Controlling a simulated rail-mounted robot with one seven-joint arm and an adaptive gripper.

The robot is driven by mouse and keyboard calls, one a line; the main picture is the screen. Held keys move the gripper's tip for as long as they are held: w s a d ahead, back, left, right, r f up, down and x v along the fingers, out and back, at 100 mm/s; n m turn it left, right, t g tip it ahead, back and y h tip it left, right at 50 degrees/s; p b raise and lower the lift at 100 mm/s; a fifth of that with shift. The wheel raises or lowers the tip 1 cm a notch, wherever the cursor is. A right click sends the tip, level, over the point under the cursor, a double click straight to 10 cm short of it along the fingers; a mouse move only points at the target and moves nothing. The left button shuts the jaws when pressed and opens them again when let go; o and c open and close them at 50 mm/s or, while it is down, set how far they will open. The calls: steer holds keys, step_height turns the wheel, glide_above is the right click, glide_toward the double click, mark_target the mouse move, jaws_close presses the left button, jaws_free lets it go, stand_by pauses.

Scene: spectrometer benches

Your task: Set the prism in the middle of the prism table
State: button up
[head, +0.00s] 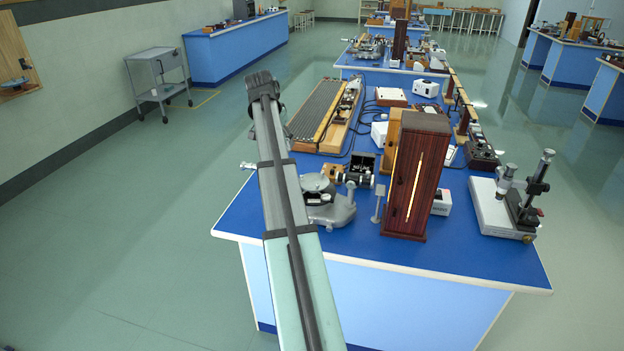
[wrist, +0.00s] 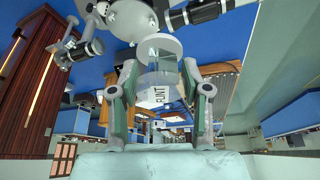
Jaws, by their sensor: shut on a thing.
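The prism (wrist: 161,75) is a clear glass block with a white label reading FLINT. In the wrist view it sits between the fingertips of my gripper (wrist: 160,82), which is shut on it. The pale round prism table (wrist: 158,41) shows just beyond the prism and partly overlaps it in the picture. I cannot tell whether they touch. In the head view the prism table (head: 315,182) is the grey disc on top of the spectrometer (head: 330,210).
A tall dark wooden lamp box (head: 417,175) with a glowing slit stands right of the spectrometer. A small black-and-brass instrument (head: 357,170) is behind it. A microscope stand (head: 510,205) is at the right edge. The front left bench corner (head: 240,215) is clear.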

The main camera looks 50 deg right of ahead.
steer(key=s+d+r+m+g+p, duration=0.1)
steer(key=s+d+r+m, duration=0.15)
steer(key=d, duration=0.25)
steer(key=s+d+r+m+g, duration=0.1)
steer(key=s+d+r+m, duration=0.15)
steer(key=d+m, duration=0.2)
steer(key=shift+n, duration=0.5)
step_height(320, 180, down, 20)
steer(key=p, duration=0.5)
steer(key=shift+s+d+p, duration=0.1)
steer(key=shift+s+p, duration=0.05)
steer(key=shift+p, duration=0.15)
steer(key=shift+f, duration=0.2)
steer(key=o, duration=1.3)
steer(key=b+v, duration=0.3)
steer(key=v, duration=0.9)
steer(key=shift+r, duration=0.25)
steer(key=shift+d, duration=0.2)
